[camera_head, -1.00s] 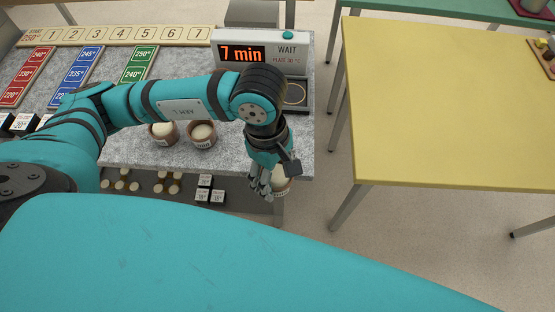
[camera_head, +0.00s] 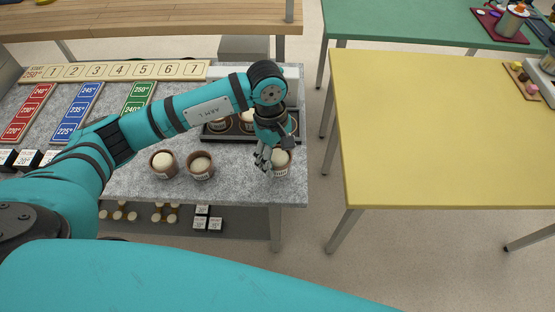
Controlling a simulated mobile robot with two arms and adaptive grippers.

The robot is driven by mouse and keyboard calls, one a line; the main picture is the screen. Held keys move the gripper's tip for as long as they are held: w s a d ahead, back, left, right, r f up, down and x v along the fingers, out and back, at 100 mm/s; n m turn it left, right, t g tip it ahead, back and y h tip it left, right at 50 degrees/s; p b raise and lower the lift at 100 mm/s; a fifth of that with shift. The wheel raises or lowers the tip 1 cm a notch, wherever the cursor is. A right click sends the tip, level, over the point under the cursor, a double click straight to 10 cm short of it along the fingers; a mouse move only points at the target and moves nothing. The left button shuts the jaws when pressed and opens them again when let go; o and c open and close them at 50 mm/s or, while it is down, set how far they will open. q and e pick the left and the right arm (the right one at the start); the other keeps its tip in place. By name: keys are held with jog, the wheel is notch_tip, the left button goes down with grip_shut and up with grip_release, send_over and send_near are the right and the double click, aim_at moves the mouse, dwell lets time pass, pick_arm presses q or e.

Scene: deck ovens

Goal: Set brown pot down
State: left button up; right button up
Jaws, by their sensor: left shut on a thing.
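The brown pot (camera_head: 283,165) has a pale domed top and a white label. It is at the right front corner of the grey speckled counter (camera_head: 130,180). My left gripper (camera_head: 268,165) is shut on it and covers its left side. I cannot tell whether the pot's base touches the counter. Two similar brown pots, one at the left (camera_head: 163,164) and one beside it (camera_head: 201,167), stand upright on the counter left of the gripper. My right gripper is not in view.
A dark tray (camera_head: 210,136) with more pots lies behind, partly hidden by my arm. Red, blue and green temperature strips and a numbered board (camera_head: 120,71) lie at left and back. A yellow table (camera_head: 440,130) stands right, across a gap. Small weights sit on a shelf below.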

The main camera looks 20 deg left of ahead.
aim_at(277, 163)
pick_arm(q)
notch_tip(277, 163, down, 3)
jog(key=shift+w+f+p, duration=0.1)
jog(key=shift+p, duration=0.55)
jog(key=shift+f, duration=0.1)
jog(key=shift+f+b, duration=0.25)
jog(key=shift+b, duration=0.05)
jog(key=o, duration=1.4)
jog(key=shift+r, duration=0.1)
jog(key=shift+c, duration=0.2)
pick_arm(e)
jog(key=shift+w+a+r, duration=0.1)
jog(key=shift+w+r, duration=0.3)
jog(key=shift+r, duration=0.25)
pick_arm(q)
jog(key=shift+r+p, duration=0.3)
jog(key=r+b, duration=0.1)
jog(key=r, duration=0.2)
jog(key=a+r+b, duration=0.1)
jog(key=r, duration=0.3)
jog(key=w+r+b, duration=0.1)
jog(key=r, duration=0.2)
jog(key=shift+a+r, duration=0.15)
jog(key=shift+a, duration=0.05)
jog(key=shift+a+r, duration=0.1)
jog(key=shift+r, duration=0.55)
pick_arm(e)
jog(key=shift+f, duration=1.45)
